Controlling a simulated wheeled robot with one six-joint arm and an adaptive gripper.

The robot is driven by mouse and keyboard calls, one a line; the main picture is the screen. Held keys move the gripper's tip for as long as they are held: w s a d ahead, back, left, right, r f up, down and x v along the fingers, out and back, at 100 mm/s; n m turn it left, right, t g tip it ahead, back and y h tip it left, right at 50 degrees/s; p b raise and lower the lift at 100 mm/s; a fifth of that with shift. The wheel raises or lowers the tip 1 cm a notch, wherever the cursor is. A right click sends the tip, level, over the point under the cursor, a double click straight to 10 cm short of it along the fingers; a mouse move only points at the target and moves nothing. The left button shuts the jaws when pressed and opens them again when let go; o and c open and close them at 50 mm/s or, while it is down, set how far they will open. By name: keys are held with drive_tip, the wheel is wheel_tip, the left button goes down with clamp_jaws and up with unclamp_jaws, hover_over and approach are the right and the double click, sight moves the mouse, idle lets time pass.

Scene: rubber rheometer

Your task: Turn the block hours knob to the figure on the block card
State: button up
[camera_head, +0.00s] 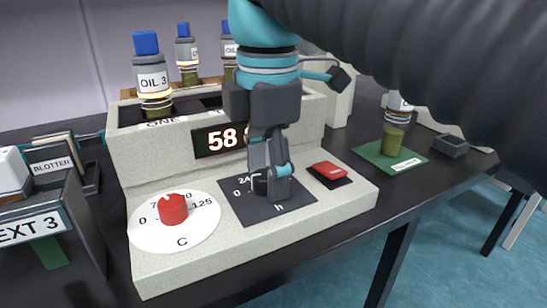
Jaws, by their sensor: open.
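The block hours knob (261,186) looks dark and sits on a black dial plate (238,206) marked 0, 24 and h, on the front of a speckled grey block unit (160,268). My gripper (269,188) points down over the knob, with its fingers around or right beside it. The fingers hide most of the knob, so its pointer setting and any contact cannot be told. I cannot identify a block card with a readable figure.
A red knob (174,209) on a white C dial is left of the hours dial. A red switch (328,170) is close on the right. The display (221,139) reads 58, partly covered. An OIL 3 bottle (152,82) stands in the unit. A blotter holder (55,163) is at left.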

clamp_jaws()
drive_tip(key=m+p, duration=0.3)
drive_tip(key=m, duration=0.2)
drive_tip(key=shift+s+r, duration=0.1)
drive_tip(key=m+p, duration=0.2)
drive_tip(key=m, duration=0.3)
drive_tip(key=shift+p, duration=0.35)
drive_tip(key=m+p, duration=0.1)
drive_tip(key=m, duration=0.4)
drive_tip(key=shift+a+h, duration=0.1)
drive_tip(key=shift+h, duration=0.2)
drive_tip(key=m, duration=0.4)
drive_tip(key=shift+m, duration=0.3)
